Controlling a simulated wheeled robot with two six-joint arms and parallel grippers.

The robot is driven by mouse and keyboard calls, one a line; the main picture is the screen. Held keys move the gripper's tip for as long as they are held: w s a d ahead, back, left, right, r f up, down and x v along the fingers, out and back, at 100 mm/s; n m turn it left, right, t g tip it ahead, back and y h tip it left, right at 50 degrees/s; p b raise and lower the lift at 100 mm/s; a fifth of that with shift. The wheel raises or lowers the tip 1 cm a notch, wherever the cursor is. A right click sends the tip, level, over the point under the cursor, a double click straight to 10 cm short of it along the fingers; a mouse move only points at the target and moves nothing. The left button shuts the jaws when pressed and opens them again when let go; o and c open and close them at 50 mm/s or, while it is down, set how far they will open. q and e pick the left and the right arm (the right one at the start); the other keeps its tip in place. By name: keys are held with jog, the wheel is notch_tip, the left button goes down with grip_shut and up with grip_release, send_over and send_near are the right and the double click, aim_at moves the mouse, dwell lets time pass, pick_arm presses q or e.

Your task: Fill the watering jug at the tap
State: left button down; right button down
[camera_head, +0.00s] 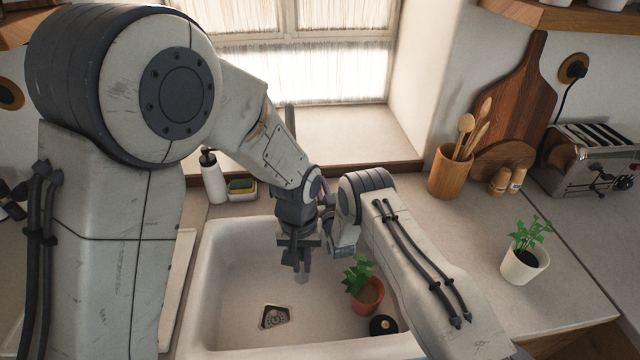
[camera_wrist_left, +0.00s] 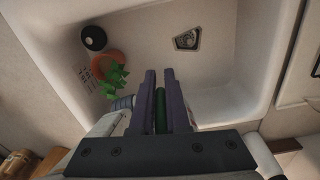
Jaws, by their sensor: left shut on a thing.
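My left gripper (camera_head: 301,268) is over the white sink (camera_head: 215,285). In the left wrist view its fingers (camera_wrist_left: 161,75) are close together, shut on a narrow green thing (camera_wrist_left: 160,112) that I cannot identify. My right arm comes in from the right. Its gripper (camera_head: 335,246) is beside the left one, mostly hidden by my arms, and its jaws cannot be made out. A dark upright bar (camera_head: 290,122), perhaps part of the tap, rises behind my left arm. I cannot make out a whole watering jug or any running water.
A terracotta pot (camera_head: 369,296) with a green plant and a dark round object (camera_head: 382,325) are at the sink's right, near the drain (camera_head: 274,317). A soap bottle (camera_head: 213,177) and sponge dish (camera_head: 242,189) stand behind. A white potted plant (camera_head: 524,264) stands on the right counter.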

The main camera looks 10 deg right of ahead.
dwell(0.3)
jog(key=c, duration=0.9)
grip_release()
jog(key=shift+a, duration=0.1)
jog(key=s+d+f, duration=0.1)
jog(key=s, duration=1)
jog(key=shift+s+d+f, duration=0.3)
jog(key=shift+s+d, duration=0.1)
jog(key=shift+c, duration=0.3)
